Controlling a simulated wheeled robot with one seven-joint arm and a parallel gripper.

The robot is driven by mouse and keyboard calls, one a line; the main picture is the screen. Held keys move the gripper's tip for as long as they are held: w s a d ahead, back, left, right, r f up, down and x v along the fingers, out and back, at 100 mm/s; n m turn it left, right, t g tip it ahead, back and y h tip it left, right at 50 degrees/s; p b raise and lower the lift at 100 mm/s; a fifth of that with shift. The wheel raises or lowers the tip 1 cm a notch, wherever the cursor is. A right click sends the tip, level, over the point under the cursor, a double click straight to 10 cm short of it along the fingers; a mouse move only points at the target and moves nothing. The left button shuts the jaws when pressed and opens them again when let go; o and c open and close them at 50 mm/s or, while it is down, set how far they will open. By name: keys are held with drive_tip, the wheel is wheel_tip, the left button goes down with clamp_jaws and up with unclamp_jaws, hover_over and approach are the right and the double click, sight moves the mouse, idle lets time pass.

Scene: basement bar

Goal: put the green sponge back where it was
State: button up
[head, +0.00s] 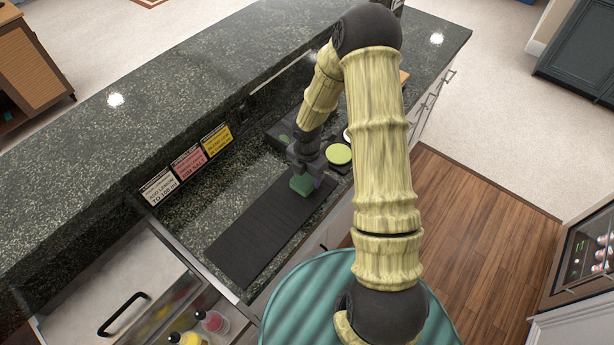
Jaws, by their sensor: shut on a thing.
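The green sponge (301,186) is at the far end of a black ribbed mat (262,238) on the lower counter in the head view. My gripper (303,172) points down from above and is shut on the sponge. The gripper hides the sponge's top. I cannot tell whether the sponge touches the mat or hangs just above it.
A round green-topped thing (338,153) stands right of my gripper. A dark box (284,132) sits behind it, partly hidden. White, pink and yellow cards (187,163) line the raised ledge. Bottles (212,321) stand in the well at lower left. The mat's near part is clear.

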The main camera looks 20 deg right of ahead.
sight(307, 176)
drive_tip(key=shift+f, duration=0.65)
drive_tip(key=o, duration=1)
drive_tip(key=shift+f, duration=0.1)
wheel_tip(307, 176, up, 12)
drive_tip(key=shift+r, duration=0.15)
drive_tip(key=s+r+m+t, duration=0.1)
drive_tip(key=s+r+m, duration=0.2)
drive_tip(key=m, duration=0.5)
drive_tip(key=s+r+m, duration=0.4)
drive_tip(key=s+m, duration=0.2)
drive_tip(key=m, duration=0.2)
drive_tip(key=s+r+m+t, duration=0.1)
drive_tip(key=s+r+m, duration=0.3)
drive_tip(key=m, duration=0.5)
drive_tip(key=shift+s+r+t, duration=0.2)
drive_tip(key=shift+s+t, duration=0.1)
drive_tip(key=shift+s, duration=0.35)
